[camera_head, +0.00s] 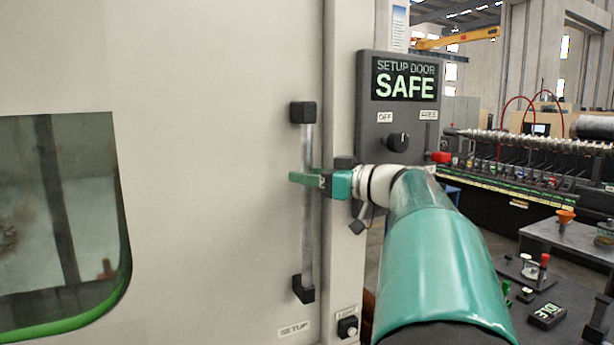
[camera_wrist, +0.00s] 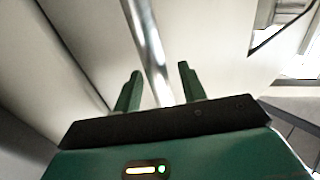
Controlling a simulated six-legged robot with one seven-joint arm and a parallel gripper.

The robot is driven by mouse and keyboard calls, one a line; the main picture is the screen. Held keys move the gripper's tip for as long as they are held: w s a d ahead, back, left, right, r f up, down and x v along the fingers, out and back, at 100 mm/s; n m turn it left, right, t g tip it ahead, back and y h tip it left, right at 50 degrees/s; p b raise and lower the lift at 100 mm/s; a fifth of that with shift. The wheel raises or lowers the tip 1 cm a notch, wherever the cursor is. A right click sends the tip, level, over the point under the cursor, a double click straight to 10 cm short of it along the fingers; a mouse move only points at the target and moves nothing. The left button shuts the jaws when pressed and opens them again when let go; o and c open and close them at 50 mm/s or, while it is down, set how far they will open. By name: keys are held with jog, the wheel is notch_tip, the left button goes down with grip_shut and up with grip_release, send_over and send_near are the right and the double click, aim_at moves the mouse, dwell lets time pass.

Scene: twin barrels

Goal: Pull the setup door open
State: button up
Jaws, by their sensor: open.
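The setup door (camera_head: 215,190) is a large pale panel with a window at its left and a "SETUP" label low on its right side. Its handle (camera_head: 308,235) is an upright metal bar between two black mounts. My gripper (camera_head: 298,178) is at the upper middle of the bar in the head view. In the wrist view the bar (camera_wrist: 148,45) runs down between the two green fingers of my gripper (camera_wrist: 158,88), with gaps visible on both sides. The fingers are open around the bar. The bar's lower end is hidden behind the gripper body in the wrist view.
A dark control panel (camera_head: 400,90) right of the door reads "SETUP DOOR SAFE" and has a knob (camera_head: 398,142). A small button box (camera_head: 347,326) sits below. A dark bench (camera_head: 545,290) with small items stands at the lower right.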

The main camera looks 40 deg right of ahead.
jog(key=shift+w+a, duration=0.1)
jog(key=shift+w, duration=0.25)
grip_shut()
jog(key=shift+a, duration=0.1)
